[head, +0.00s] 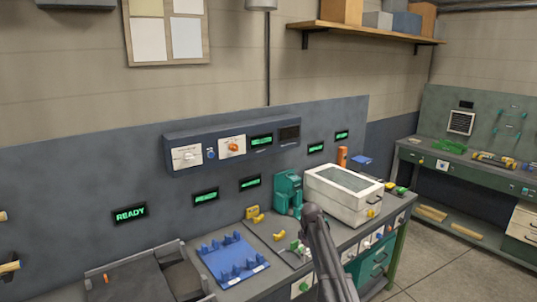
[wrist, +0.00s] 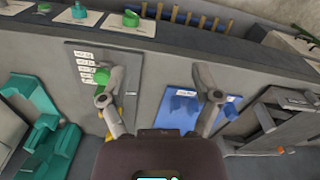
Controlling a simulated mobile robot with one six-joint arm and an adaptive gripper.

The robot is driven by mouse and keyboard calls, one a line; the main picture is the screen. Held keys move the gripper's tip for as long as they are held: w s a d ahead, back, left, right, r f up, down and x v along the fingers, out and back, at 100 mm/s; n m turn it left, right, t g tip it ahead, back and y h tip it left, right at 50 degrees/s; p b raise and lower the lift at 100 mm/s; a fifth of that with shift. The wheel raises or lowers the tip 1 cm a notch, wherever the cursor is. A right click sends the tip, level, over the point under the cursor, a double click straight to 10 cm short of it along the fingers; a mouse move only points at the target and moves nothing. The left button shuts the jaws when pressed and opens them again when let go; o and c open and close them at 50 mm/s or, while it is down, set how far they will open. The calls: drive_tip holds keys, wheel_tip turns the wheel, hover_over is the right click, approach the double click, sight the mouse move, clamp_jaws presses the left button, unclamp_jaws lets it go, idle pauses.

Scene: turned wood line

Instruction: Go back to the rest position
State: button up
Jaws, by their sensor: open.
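My gripper (wrist: 158,97) is open in the wrist view, its two grey fingers spread wide with nothing between them. It hangs over the grey workbench (wrist: 152,72). In that view the left finger overlaps a small labelled panel with a green knob (wrist: 101,76), and the right finger overlaps the blue tray (wrist: 180,104). I cannot tell whether either finger touches anything. In the head view my dark arm reaches over the front of the bench, and the fingers are hard to make out.
A blue pegged rack (head: 234,258) lies left of my arm. A teal machine (head: 288,192) and a white lidded box (head: 343,194) stand behind and to the right. Small yellow parts (head: 258,218) lie near the wall. Open floor (head: 440,262) separates this bench from a green one (head: 455,170).

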drive_tip(key=s+f+m+b, duration=0.3)
drive_tip(key=s, duration=0.7)
drive_tip(key=s+d+f+m+b, duration=0.1)
drive_tip(key=s+f+m+b, duration=0.2)
drive_tip(key=s, duration=0.7)
drive_tip(key=s+d+f+m+b, duration=0.1)
drive_tip(key=s+f+m+b, duration=0.2)
drive_tip(key=s, duration=0.7)
drive_tip(key=shift+f+m+b, duration=0.35)
drive_tip(key=shift+f+m, duration=0.15)
drive_tip(key=shift+f, duration=0.05)
drive_tip(key=shift+a, duration=0.1)
